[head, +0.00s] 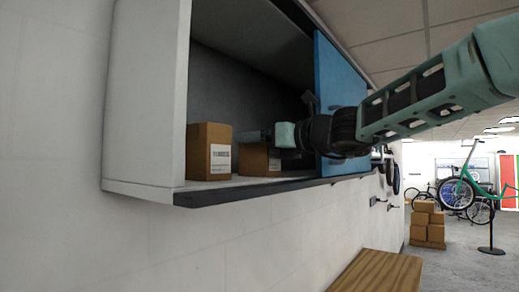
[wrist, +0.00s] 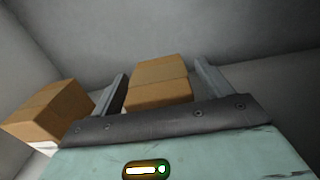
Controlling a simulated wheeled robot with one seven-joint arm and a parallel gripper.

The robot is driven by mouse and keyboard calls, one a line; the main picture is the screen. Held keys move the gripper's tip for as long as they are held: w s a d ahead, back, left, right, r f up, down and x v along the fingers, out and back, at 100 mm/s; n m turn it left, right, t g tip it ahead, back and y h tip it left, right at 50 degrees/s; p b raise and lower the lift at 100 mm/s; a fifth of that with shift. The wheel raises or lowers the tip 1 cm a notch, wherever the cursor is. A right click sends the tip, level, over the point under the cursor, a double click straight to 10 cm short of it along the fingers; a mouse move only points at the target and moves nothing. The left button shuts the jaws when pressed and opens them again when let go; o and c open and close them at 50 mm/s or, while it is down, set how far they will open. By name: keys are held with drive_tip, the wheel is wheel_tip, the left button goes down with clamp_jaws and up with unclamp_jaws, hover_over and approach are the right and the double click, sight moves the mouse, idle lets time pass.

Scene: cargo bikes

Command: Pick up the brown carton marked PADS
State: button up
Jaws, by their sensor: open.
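Two brown cartons stand in the wall cabinet, and no PADS marking is legible on either. The left carton (head: 207,150) is taller in the head view, with a white label on its front; it also shows at the left of the wrist view (wrist: 48,110). The other carton (head: 254,160) stands deeper along the shelf, partly hidden by my gripper. In the wrist view this carton (wrist: 158,88) appears between my fingers, its lower part hidden by the gripper body. My gripper (wrist: 161,72) is open; in the head view (head: 262,136) it is inside the cabinet. I cannot tell whether the fingers touch the carton.
The cabinet (head: 145,100) has a dark shelf edge (head: 250,190) and an open blue door (head: 340,90) close beside my arm. A wooden surface (head: 378,272) lies below. Stacked boxes (head: 428,222) and a green bicycle (head: 465,190) stand far to the right.

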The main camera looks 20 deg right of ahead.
drive_tip(key=shift+w+a, duration=0.15)
drive_tip(key=shift+w, duration=0.05)
drive_tip(key=c, duration=1.2)
drive_tip(key=shift+r, duration=0.1)
